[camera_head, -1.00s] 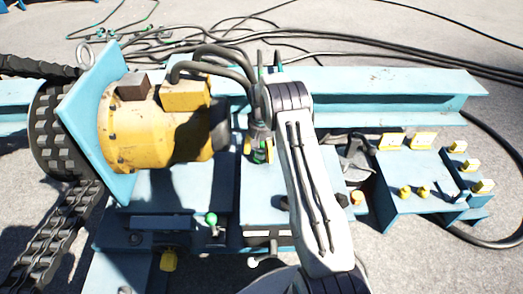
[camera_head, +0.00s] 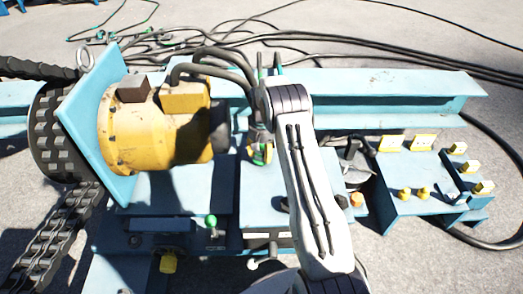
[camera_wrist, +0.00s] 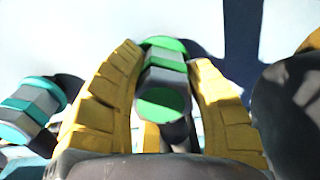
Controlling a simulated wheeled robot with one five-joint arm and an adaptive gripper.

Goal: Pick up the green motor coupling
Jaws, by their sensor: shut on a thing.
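The green motor coupling (camera_wrist: 163,78) has bright green ends and a grey middle. In the wrist view it sits between the yellow fingers of my gripper (camera_wrist: 165,58), which is shut on it. In the head view my gripper (camera_head: 259,156) points down over the blue bench, right of the yellow motor, and a small part of the green coupling shows between its fingers. A teal and grey coupling (camera_wrist: 30,108) lies left of my gripper in the wrist view, apart from the green one.
The yellow motor (camera_head: 150,130) with black cables stands close on the left. A blue beam (camera_head: 370,85) runs behind my gripper. A blue bracket with yellow fittings (camera_head: 405,175) is at right. A green-topped lever (camera_head: 211,221) stands in front.

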